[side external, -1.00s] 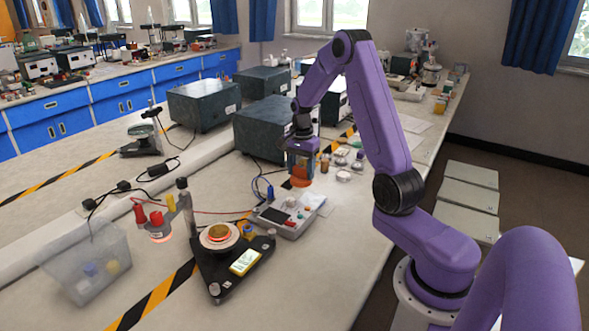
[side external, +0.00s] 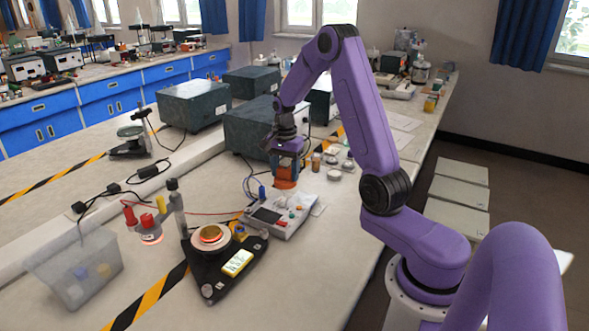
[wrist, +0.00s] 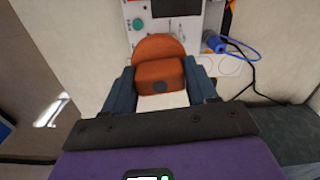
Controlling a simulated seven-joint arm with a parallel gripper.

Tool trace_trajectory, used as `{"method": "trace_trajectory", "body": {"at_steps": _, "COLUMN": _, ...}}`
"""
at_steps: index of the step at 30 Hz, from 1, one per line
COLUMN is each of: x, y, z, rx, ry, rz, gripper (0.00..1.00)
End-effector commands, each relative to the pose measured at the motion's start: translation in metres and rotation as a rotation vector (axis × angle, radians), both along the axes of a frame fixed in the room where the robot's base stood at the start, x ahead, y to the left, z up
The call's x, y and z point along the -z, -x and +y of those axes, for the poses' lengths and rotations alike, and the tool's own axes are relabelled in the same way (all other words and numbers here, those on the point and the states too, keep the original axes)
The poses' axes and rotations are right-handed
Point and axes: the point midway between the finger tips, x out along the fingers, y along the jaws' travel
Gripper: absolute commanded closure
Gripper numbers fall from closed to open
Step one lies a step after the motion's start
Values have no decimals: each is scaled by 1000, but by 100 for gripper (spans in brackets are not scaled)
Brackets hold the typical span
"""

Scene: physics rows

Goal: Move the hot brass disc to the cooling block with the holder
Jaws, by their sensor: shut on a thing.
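My gripper (side external: 286,172) is shut on an orange-brown holder (side external: 287,183), which it carries close above the bench behind the control box. In the wrist view the holder (wrist: 160,75) sits between the two blue-grey fingers, with a rounded plate beyond its blocky part. The brass disc (side external: 210,233) lies on a pale round seat with a reddish glow, on a black three-cornered stand (side external: 213,268). It is well to the left of my gripper and apart from it. I cannot tell which thing is the cooling block.
A grey control box (side external: 282,217) with buttons stands between my gripper and the stand. A post (side external: 175,210) rises behind the disc, near red and yellow plugs. A clear bin (side external: 72,268) is at left. Dark green boxes (side external: 252,128) stand behind. Cables cross the bench.

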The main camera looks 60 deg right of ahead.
Motion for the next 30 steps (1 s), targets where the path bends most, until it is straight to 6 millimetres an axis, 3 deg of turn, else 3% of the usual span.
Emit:
{"method": "trace_trajectory", "body": {"at_steps": 9, "x": -14, "y": -53, "z": 121, "rx": -180, "ry": -1, "rz": -7, "gripper": 73}}
{"method": "trace_trajectory", "body": {"at_steps": 15, "x": -23, "y": -68, "z": 196, "rx": -276, "ry": -2, "rz": -11, "gripper": 73}}
{"method": "trace_trajectory", "body": {"at_steps": 18, "x": -26, "y": -70, "z": 223, "rx": -311, "ry": -3, "rz": -12, "gripper": 73}}
{"method": "trace_trajectory", "body": {"at_steps": 24, "x": -29, "y": -72, "z": 251, "rx": -345, "ry": -4, "rz": -13, "gripper": 73}}
{"method": "trace_trajectory", "body": {"at_steps": 30, "x": -21, "y": -71, "z": 255, "rx": -349, "ry": -4, "rz": -11, "gripper": 73}}
